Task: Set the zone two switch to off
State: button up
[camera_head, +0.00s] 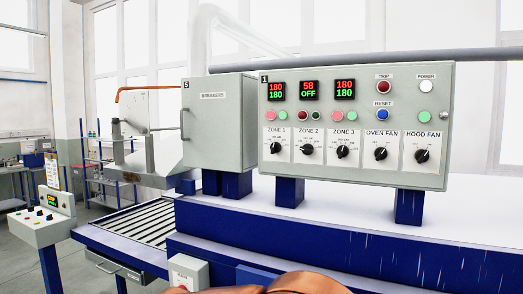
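The zone 2 switch (306,149) is a black rotary knob on a white label plate, low on the grey control panel (385,182). It sits between the zone 1 knob (276,148) and the zone 3 knob (342,152). Its pointer is too small to read surely. The display above it (309,90) reads 58 in red over OFF in green. The red and green lamps under that display look dark, while those of zones 1 and 3 are bright. My gripper is not in view.
Oven fan (381,154) and hood fan (421,156) knobs sit to the right on the panel. A grey breakers cabinet (218,130) stands left of it. A roller conveyor (140,225) and a small control box (42,225) are at left. The space before the panel looks clear.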

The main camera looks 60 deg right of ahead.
aim_at(307, 149)
jog(key=u, duration=0.5)
jog(key=i, duration=0.75)
jog(key=z, duration=2.1)
